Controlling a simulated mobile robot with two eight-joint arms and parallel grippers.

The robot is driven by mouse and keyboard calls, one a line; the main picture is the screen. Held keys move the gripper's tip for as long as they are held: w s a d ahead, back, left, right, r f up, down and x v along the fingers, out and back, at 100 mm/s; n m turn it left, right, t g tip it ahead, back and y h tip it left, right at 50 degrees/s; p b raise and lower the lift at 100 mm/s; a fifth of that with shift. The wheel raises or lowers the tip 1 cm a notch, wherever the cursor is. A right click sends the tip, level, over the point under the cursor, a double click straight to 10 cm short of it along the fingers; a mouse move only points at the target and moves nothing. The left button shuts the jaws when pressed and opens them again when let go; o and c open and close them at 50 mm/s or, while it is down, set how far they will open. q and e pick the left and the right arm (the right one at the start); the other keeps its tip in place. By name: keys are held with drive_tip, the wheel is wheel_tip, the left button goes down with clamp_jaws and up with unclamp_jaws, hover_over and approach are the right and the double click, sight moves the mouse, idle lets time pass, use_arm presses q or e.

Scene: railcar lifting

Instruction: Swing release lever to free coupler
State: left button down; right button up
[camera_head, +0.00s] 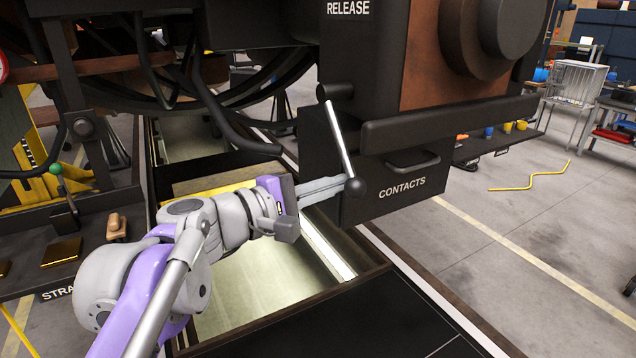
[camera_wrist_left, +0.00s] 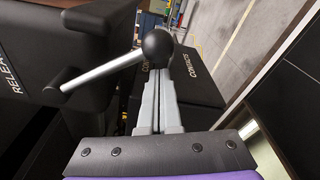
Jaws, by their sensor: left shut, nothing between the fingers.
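The release lever (camera_head: 339,139) is a silver rod with a black ball knob (camera_head: 355,187) at its lower end. It hangs from a black pivot on the dark coupler housing (camera_head: 350,60) marked RELEASE, tilted slightly to the right. My left gripper (camera_head: 343,182) reaches in from the left with its fingers shut and empty. Its tips are at the ball knob; I cannot tell whether they touch it. In the left wrist view the knob (camera_wrist_left: 157,46) stands just beyond the fingertips, and the rod (camera_wrist_left: 105,70) runs left to the pivot. My right gripper is not in view.
A dark box marked CONTACTS (camera_head: 400,190) with a handle sits right behind the lever. A bench (camera_head: 20,225) stands at the left. An open pit (camera_head: 260,285) lies below my arm. A yellow hose (camera_head: 530,182) lies on the floor at right.

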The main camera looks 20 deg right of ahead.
use_arm(q)
drive_tip(key=shift+s+a+r, duration=0.1)
drive_tip(key=shift+s+r, duration=0.1)
drive_tip(key=shift+s, duration=0.35)
drive_tip(key=shift+s+r, duration=0.1)
drive_tip(key=shift+s, duration=0.05)
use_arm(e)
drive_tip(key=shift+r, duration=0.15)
use_arm(q)
drive_tip(key=s+r+n+g+p, duration=0.1)
drive_tip(key=s+r+n+p, duration=0.4)
drive_tip(key=s+r+n, duration=0.2)
drive_tip(key=shift+d+r+n+y, duration=0.25)
drive_tip(key=shift+r+n+y, duration=0.15)
drive_tip(key=shift+r+n, duration=0.6)
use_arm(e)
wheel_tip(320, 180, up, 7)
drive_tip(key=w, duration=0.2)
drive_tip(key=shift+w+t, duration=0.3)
